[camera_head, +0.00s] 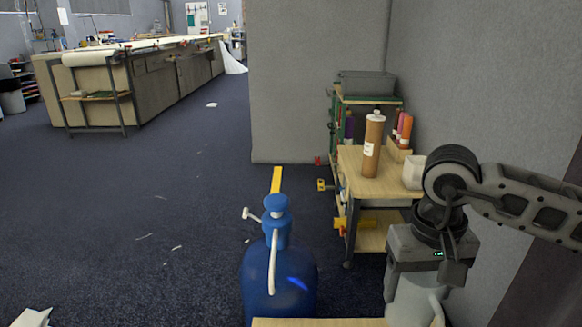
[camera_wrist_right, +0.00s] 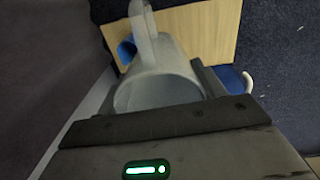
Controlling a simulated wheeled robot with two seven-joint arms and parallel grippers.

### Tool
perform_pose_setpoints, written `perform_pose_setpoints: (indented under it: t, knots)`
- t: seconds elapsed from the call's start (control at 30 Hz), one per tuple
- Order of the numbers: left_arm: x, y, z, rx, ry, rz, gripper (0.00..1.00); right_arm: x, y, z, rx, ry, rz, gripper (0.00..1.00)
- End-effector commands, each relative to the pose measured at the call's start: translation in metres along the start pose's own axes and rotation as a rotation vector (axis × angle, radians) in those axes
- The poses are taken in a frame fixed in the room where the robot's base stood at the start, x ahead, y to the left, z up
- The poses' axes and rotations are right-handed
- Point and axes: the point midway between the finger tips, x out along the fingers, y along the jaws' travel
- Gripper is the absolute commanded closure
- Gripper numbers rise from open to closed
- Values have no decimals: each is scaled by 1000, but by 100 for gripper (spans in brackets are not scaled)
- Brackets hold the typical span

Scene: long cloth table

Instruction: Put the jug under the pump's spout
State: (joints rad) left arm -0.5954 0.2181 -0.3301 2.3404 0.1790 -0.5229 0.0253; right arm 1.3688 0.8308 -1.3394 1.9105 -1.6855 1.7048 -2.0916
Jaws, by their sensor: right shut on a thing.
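The pump (camera_head: 280,275) is a blue, rounded container with a blue top and a pale curved spout (camera_head: 273,262), at the bottom centre of the head view. Part of the pump also shows at the right in the right wrist view (camera_wrist_right: 229,77). My right gripper (camera_head: 413,297) is shut on the pale grey jug (camera_head: 412,310), to the right of the pump and apart from it. The right wrist view shows the jug (camera_wrist_right: 165,62) upright between the fingers, with its open mouth towards the camera and its handle at the top. My left gripper is not in view.
A wooden top (camera_head: 320,322) edges into the bottom of the head view, in front of the pump; it also shows below the jug in the wrist view (camera_wrist_right: 205,30). A wooden cart (camera_head: 375,185) with a brown bottle (camera_head: 373,145) stands behind. A grey wall (camera_head: 480,90) is at the right.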

Motion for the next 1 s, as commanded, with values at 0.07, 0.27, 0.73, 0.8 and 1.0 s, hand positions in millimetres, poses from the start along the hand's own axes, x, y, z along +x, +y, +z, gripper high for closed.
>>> perform_pose_setpoints:
  t: [0.07,0.27,0.73,0.8,1.0]
  knots:
    - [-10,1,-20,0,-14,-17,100,-24,-3,2,1,-6,0,55]
    - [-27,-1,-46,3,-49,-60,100,-68,-2,8,4,-6,-1,55]
    - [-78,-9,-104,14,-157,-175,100,-181,-1,23,6,-5,0,55]
    - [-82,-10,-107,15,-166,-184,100,-188,0,24,6,-6,0,55]
    - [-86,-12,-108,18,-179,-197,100,-195,-1,26,6,-7,-1,55]
